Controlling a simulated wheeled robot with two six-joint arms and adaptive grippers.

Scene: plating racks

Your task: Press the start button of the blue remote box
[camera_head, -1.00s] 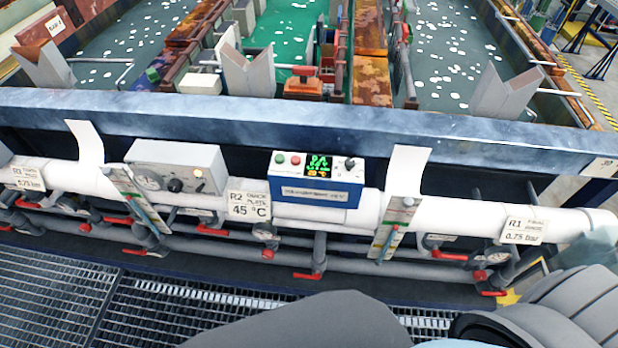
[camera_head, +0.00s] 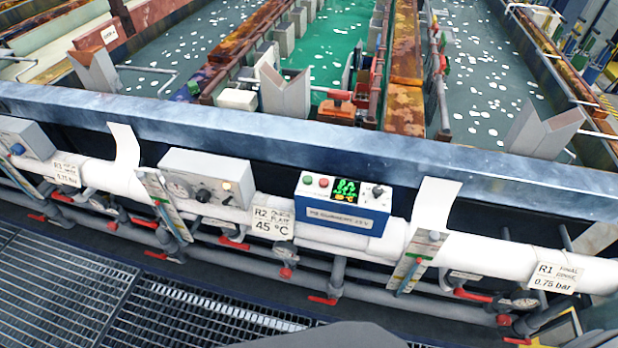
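The blue remote box (camera_head: 341,219) sits on the white pipe near the middle of the head view. Its pale top panel carries a green button (camera_head: 308,180), a red button (camera_head: 323,182), a small lit display (camera_head: 345,189) and a dark knob (camera_head: 377,191). A label strip runs along its blue front. Neither gripper is in view. A dark grey rounded part of my own body shows at the bottom edge, well apart from the box.
A blue-grey beam (camera_head: 300,143) runs behind the box, with liquid-filled tanks beyond. A grey gauge box (camera_head: 208,178) stands to its left. Red-handled valves and grey pipes hang below. Metal grating (camera_head: 80,285) covers the floor at lower left.

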